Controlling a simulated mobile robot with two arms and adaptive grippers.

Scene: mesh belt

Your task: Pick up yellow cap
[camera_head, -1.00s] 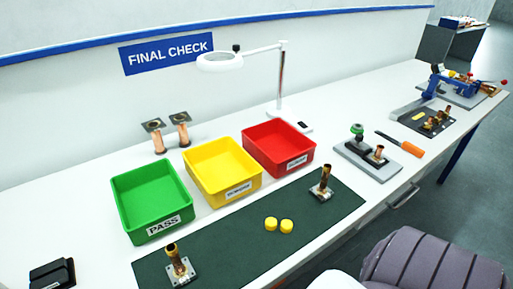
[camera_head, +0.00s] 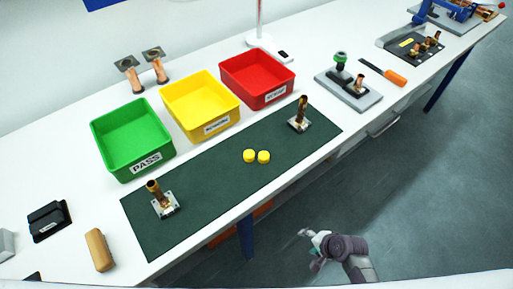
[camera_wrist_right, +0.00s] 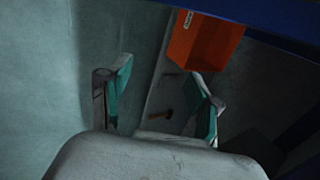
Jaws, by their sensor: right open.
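My right gripper (camera_head: 308,246) is low in front of the table, over the floor and apart from the caps. It is open and empty. In the right wrist view its two teal-padded fingers (camera_wrist_right: 160,92) are spread, with no cap between them. My left gripper is not in view.
Green (camera_head: 133,138), yellow (camera_head: 201,104) and red (camera_head: 257,77) bins stand behind the mat. Fittings stand at the mat's left (camera_head: 162,199) and right (camera_head: 300,115). An orange bin (camera_wrist_right: 204,42) shows below the table. The table's front edge lies between my right gripper and the caps.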

